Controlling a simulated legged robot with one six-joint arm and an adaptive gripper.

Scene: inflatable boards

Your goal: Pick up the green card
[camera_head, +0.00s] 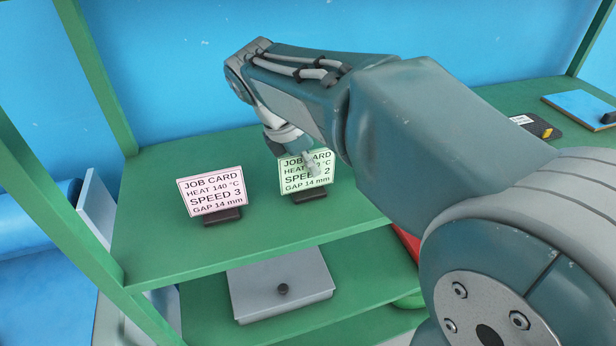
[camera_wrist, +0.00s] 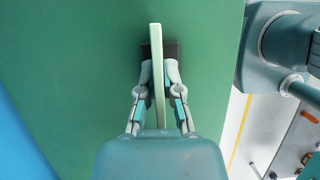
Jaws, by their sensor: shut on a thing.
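The green card (camera_head: 317,181) stands upright in a dark base on the green shelf, in the middle of the head view. It reads "JOB CARD", "SPEED 2" and "GAP 14 mm"; part of the heat line is covered by my gripper. My gripper (camera_head: 309,163) reaches down onto the card's upper part. In the wrist view, my gripper (camera_wrist: 161,88) has one finger on each side of the card (camera_wrist: 157,75), which shows edge-on as a pale green strip. The fingers are shut on it. The dark base (camera_wrist: 171,49) shows beneath the card, against the green shelf.
A pink job card (camera_head: 211,191) reading "SPEED 3" stands left of the green card on the same shelf (camera_head: 150,245). A grey lidded box (camera_head: 305,283) sits on the shelf below. Green posts (camera_head: 90,75) frame the left side. A blue clipboard-like board (camera_head: 580,106) lies far right.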

